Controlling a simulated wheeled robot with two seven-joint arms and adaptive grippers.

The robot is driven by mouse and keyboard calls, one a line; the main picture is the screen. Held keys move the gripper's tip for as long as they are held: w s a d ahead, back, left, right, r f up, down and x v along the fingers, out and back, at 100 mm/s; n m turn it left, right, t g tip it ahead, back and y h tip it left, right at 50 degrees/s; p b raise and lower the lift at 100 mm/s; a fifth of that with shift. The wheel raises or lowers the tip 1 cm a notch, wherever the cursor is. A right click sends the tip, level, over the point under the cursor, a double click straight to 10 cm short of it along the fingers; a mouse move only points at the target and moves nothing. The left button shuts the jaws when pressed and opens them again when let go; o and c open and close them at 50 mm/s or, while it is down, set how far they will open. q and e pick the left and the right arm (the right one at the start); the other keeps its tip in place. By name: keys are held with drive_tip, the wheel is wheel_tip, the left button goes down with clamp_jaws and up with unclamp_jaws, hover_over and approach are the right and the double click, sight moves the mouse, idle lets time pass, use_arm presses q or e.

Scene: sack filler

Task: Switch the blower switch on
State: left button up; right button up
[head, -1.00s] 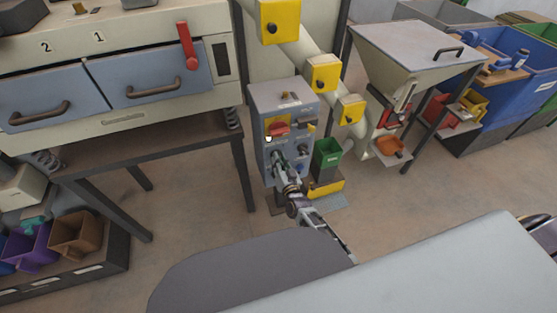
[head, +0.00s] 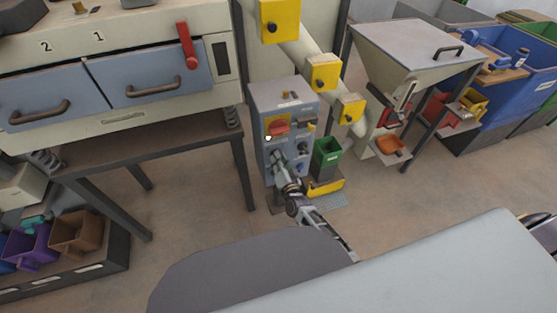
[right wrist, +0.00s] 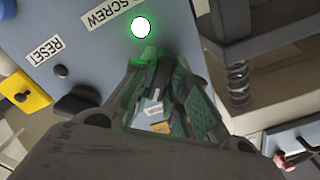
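The grey-blue control cabinet (head: 263,98) stands at the middle of the head view, with a red handle on a yellow plate (head: 278,127) and several small controls on its front. No label reading blower is legible, so I cannot tell which control is the blower switch. My right gripper (head: 277,157) is at the lower part of the cabinet front. In the right wrist view its fingers (right wrist: 155,85) are close to the panel, just below a bright green-white lamp (right wrist: 141,27); whether they are apart or closed is unclear. My left gripper is not in view.
The wrist view shows a SCREW label (right wrist: 105,12), a RESET label (right wrist: 46,50) and a black knob (right wrist: 78,100). A green bin (head: 327,152) stands right of the cabinet. A dark table (head: 150,150) is at left, a hopper (head: 410,60) at right.

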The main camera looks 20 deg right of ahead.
drive_tip(key=o, duration=0.4)
drive_tip(key=shift+o, duration=0.2)
drive_tip(key=shift+s, duration=0.2)
drive_tip(key=s, duration=1.1)
drive_tip(key=shift+s+d, duration=0.25)
drive_tip(key=shift+s, duration=0.1)
